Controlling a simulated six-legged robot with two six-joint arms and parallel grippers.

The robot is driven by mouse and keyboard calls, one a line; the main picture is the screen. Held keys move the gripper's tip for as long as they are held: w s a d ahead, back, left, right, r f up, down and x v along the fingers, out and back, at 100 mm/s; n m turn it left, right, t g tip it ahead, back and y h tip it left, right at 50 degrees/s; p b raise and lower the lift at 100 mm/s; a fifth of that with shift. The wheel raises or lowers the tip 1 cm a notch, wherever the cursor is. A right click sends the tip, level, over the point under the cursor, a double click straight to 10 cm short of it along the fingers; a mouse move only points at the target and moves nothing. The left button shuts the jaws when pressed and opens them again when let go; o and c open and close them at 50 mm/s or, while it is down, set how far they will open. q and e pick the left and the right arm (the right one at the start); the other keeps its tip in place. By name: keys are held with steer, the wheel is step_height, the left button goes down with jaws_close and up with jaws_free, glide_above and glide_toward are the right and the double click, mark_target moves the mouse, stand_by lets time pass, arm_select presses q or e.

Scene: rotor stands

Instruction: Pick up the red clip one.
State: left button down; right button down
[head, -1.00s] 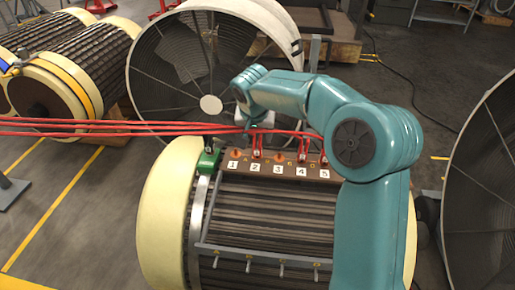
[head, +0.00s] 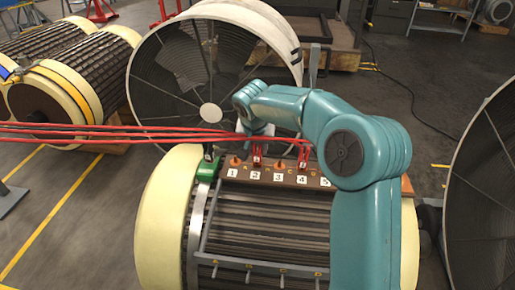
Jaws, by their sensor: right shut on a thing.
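The board (head: 325,172) on the rotor's top carries white plates numbered 1 to 5. A red clip (head: 257,158) stands behind plate 2 and another red clip (head: 303,156) stands behind plate 4. Red cables run in from the left toward them. My right gripper (head: 257,134) is above and behind the plate 2 clip, shut on a red clip. Its fingers are small and partly hidden by cables, so I cannot tell how the clip sits in them. My left gripper is not in view.
A green block (head: 209,166) with a dark upright part sits left of the board. Orange posts (head: 235,163) stand behind plates 1 and 3. Small levers line the lower rail (head: 265,256). A large round fan-like drum (head: 212,75) is behind, another stands at right.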

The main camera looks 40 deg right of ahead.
step_height(320, 180, up, 20)
steer(key=p, duration=0.7)
steer(key=shift+f, duration=0.25)
